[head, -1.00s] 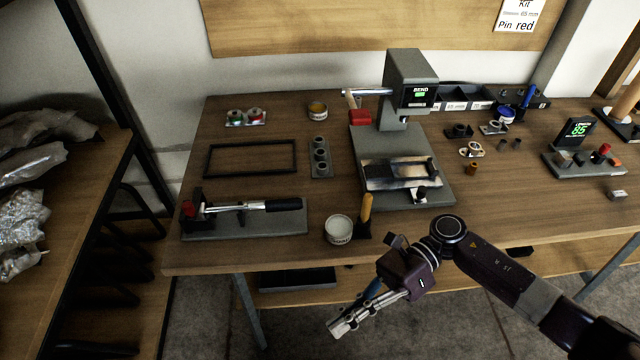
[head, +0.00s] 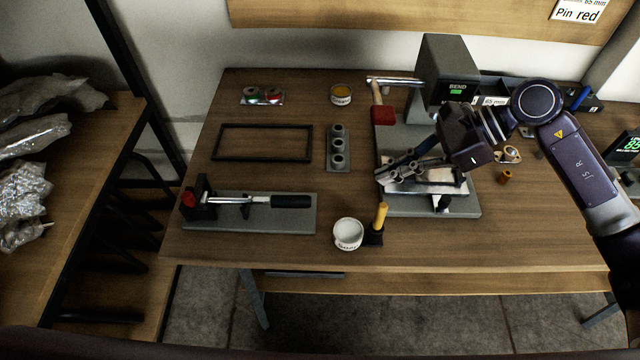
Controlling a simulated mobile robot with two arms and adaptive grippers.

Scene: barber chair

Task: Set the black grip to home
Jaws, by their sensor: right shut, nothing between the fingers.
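The black grip (head: 291,201) is the dark handle at the right end of a silver lever (head: 235,199). The lever lies about level over a grey base plate (head: 270,222) at the front left of the bench. A black upright with a red part (head: 188,199) stands at the lever's left end. My right gripper (head: 384,177) is shut and empty. It is over the bend press's lower plate, well to the right of the black grip, with its fingers pointing left. I cannot tell whether it touches the press. My left gripper is not in view.
The bend press (head: 447,75) stands behind my right gripper, with a red block (head: 383,115) at its left. A white tub (head: 348,234) and a yellow-handled tool (head: 380,216) stand between the grip and the press. A black frame (head: 263,157) lies behind the lever.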

